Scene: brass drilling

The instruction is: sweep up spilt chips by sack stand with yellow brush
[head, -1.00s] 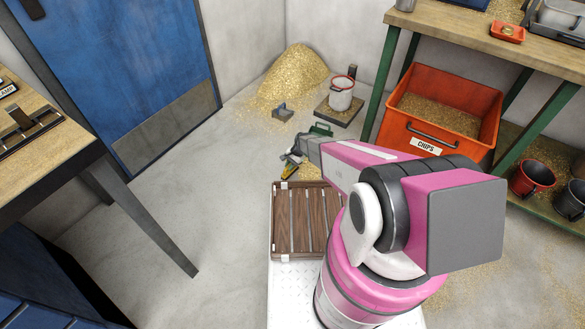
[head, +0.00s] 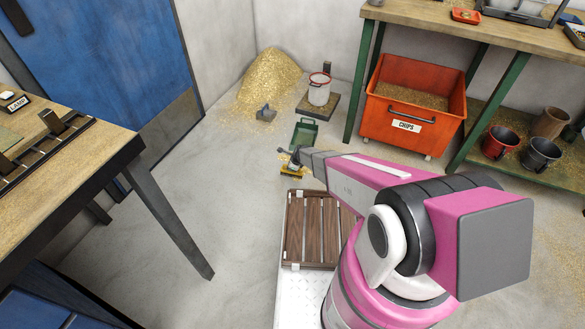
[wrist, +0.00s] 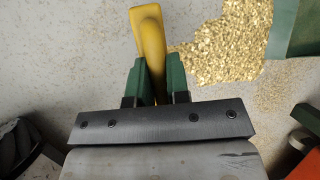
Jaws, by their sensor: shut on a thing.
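The yellow brush (wrist: 151,40) is held between the green fingers of my gripper (wrist: 155,85). My gripper is shut on it. In the head view the brush (head: 291,168) is a small yellow shape below my gripper (head: 287,157), low over the floor; I cannot tell whether its bristles touch. Spilt chips (wrist: 222,48) lie in a golden patch to the right of the brush in the wrist view. A green dustpan (head: 303,133) lies on the floor just beyond my gripper; a green edge (wrist: 295,28) shows at the wrist view's upper right. I cannot make out the sack stand for certain.
A large chip heap (head: 268,78) fills the back corner. A white bucket (head: 319,92) stands on a low platform. An orange bin (head: 410,110) marked CHIPS is under the right-hand bench (head: 400,18). A wooden slatted crate (head: 293,230) sits close in front. Floor at left is clear.

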